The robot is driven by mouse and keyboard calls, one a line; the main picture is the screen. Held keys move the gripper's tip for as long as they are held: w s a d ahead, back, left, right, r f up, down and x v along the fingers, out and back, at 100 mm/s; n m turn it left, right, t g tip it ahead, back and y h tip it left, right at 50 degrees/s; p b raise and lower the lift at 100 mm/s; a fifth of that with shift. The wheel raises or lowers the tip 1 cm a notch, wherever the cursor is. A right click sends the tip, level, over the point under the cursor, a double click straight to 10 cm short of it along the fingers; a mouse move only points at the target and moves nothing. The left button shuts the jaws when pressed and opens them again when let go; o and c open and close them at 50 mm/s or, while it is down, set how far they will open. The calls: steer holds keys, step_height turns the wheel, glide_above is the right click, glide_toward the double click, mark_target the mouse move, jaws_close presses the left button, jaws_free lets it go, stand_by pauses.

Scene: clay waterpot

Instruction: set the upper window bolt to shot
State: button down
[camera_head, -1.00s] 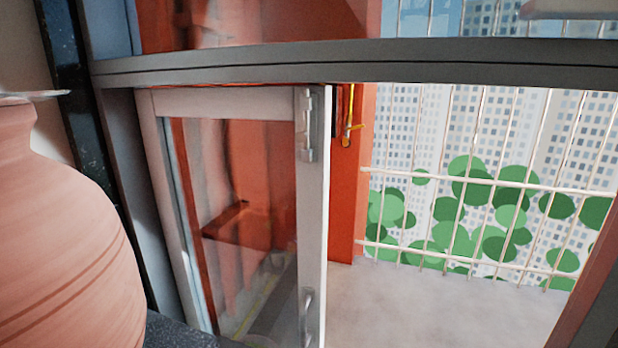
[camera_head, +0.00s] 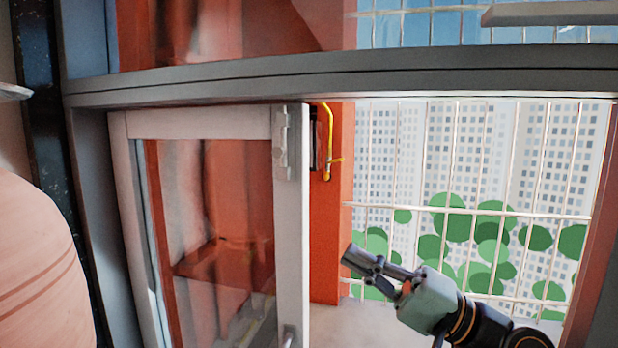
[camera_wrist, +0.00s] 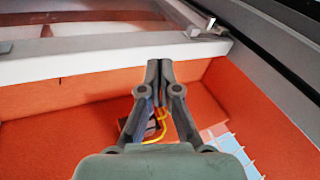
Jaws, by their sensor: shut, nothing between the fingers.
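The upper window bolt (camera_head: 282,143) is a small grey metal fitting, upright on the top right corner of the white window sash (camera_head: 291,235). The sash stands swung open. I cannot tell how far the bolt's rod is slid. My gripper (camera_head: 362,259) is shut and empty, to the right of the sash and lower than the bolt, apart from both. In the wrist view the closed fingertips (camera_wrist: 159,66) point at the pale sash bar (camera_wrist: 85,66). A small metal piece (camera_wrist: 210,25) at that bar's right end may be the bolt; this is unclear.
The grey window frame (camera_head: 330,75) runs across above the sash. A clay pot (camera_head: 38,265) stands at the left. Behind are an orange wall (camera_head: 328,240) with a yellow pipe (camera_head: 328,140) and white railings (camera_head: 470,210). The opening right of the sash is clear around my arm.

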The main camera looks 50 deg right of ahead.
mark_target(282, 155)
steer(key=s+r+y, duration=0.2)
steer(key=s+r, duration=0.1)
steer(key=r, duration=0.2)
steer(key=shift+s+r+m+t+y, duration=0.2)
steer(key=shift+s+m+t+y, duration=0.1)
steer(key=shift+m+t+y, duration=0.1)
steer(key=p+x, duration=0.4)
steer(key=x, duration=0.8)
steer(key=shift+w+a+r+p, duration=0.1)
steer(key=shift+w+r+p, duration=0.05)
steer(key=shift+r+p, duration=0.2)
steer(key=shift+w+a+r, duration=0.25)
steer(key=shift+w, duration=0.4)
